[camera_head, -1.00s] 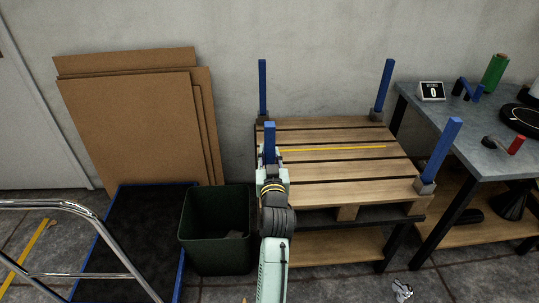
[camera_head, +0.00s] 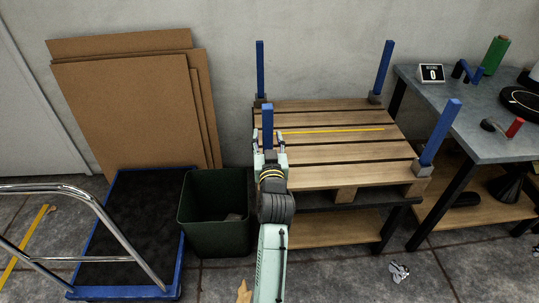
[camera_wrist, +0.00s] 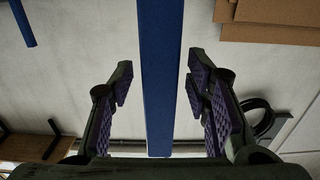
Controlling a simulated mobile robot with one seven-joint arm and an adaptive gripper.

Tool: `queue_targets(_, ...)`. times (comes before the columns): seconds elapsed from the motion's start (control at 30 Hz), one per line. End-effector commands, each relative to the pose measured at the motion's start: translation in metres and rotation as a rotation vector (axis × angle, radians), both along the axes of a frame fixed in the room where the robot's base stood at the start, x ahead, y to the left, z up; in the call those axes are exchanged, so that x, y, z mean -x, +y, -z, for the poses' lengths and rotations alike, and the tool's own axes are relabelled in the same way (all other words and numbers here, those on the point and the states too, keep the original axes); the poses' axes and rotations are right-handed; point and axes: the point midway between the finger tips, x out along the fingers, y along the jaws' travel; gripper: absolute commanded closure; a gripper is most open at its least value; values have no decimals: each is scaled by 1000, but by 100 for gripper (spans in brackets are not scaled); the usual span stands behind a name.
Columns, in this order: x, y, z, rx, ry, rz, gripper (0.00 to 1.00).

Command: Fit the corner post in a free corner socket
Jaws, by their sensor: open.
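A blue corner post (camera_head: 267,122) stands upright at the pallet's front left corner. My gripper (camera_head: 269,142) is open, with one finger on each side of this post. In the wrist view the post (camera_wrist: 160,60) runs between the spread fingers, with a gap on both sides. The post's foot and the socket there are hidden behind my gripper, so I cannot tell how it is seated. Other blue posts stand in grey sockets at the back left (camera_head: 260,70), back right (camera_head: 384,68) and front right (camera_head: 440,132) corners of the wooden pallet (camera_head: 345,173).
A dark green bin (camera_head: 215,235) stands left of the pallet. A flat trolley (camera_head: 135,225) and cardboard sheets (camera_head: 130,110) are farther left. A grey workbench (camera_head: 465,125) stands at the right. Crumpled paper (camera_head: 399,272) lies on the floor.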

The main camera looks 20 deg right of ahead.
Motion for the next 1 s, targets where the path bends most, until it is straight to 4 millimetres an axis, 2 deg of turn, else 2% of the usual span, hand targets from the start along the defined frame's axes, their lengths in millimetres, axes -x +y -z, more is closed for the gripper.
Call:
queue_targets(0.3,67,19,5,-2,2,0,56)
queue_targets(0.5,94,27,3,-1,2,0,56)
queue_targets(0.67,102,29,2,-1,2,-1,56)
queue_targets(0.87,101,30,1,0,0,-2,56)
queue_targets(0.97,93,44,-12,8,-29,-32,56)
queue_targets(1.0,86,57,-22,15,-54,-59,56)
